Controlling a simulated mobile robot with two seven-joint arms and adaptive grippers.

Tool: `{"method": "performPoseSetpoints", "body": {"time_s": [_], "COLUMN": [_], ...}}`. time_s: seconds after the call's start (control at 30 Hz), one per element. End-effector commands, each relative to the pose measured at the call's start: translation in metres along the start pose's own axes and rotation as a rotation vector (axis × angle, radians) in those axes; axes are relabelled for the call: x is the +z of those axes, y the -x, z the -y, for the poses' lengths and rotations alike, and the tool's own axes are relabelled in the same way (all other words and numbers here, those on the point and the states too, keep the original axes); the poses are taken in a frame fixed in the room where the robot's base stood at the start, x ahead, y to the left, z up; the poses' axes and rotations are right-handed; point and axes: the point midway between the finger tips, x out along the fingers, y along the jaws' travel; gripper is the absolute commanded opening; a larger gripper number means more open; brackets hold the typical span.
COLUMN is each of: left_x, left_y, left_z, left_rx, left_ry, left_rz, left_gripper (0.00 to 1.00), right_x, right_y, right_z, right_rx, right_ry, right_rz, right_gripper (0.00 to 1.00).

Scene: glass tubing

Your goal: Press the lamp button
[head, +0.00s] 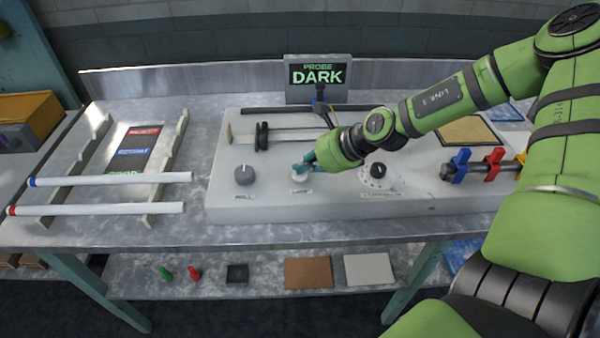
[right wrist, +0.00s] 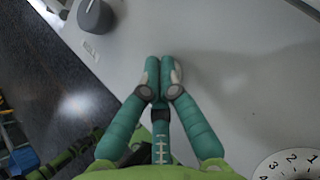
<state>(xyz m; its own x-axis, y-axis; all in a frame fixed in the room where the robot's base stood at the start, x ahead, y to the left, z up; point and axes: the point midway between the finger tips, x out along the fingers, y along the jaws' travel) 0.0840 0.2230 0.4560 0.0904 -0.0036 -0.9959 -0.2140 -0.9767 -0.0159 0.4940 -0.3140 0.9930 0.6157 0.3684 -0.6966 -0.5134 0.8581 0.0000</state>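The lamp button (head: 299,175) is a small pale round piece on the front of the grey-white console (head: 235,205), between a grey knob and a numbered dial. A small label sits in front of it. My right gripper (head: 307,164) is at the button, its teal fingertips over it and partly covering it. Whether they touch or press it I cannot tell. In the right wrist view the fingers (right wrist: 164,70) are together with nothing visible between them, and they hide most of what lies below. My left gripper is not in view.
The grey knob (head: 244,174) stands left of the button and the numbered dial (head: 378,176) right of it. A sign (head: 318,76) behind the console reads "PROBE DARK". Two white tubes (head: 110,179) lie across a rack at left. Blue and red clamps (head: 461,162) stand at right.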

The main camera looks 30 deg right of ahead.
Motion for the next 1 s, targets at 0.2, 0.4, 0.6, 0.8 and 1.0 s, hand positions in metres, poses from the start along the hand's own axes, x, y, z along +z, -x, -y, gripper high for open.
{"method": "performPoseSetpoints", "body": {"time_s": [0.2,0.4,0.6,0.8,1.0], "left_x": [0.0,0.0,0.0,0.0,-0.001], "left_y": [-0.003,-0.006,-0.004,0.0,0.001], "left_z": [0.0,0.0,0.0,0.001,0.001], "left_rx": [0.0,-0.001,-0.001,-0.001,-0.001], "left_ry": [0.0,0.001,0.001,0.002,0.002], "left_rz": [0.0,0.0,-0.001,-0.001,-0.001], "left_gripper": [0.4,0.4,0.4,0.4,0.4], "right_x": [-0.002,-0.004,-0.002,0.005,0.006], "right_y": [-0.002,-0.003,-0.002,0.004,0.007], "right_z": [0.0,0.0,0.0,0.0,0.0], "right_rx": [0.0,0.0,0.001,0.001,0.001], "right_ry": [0.0,0.0,0.0,0.001,0.0], "right_rz": [0.0,-0.001,-0.001,0.0,-0.002], "right_gripper": [0.0,0.0,0.0,0.0,0.0]}}
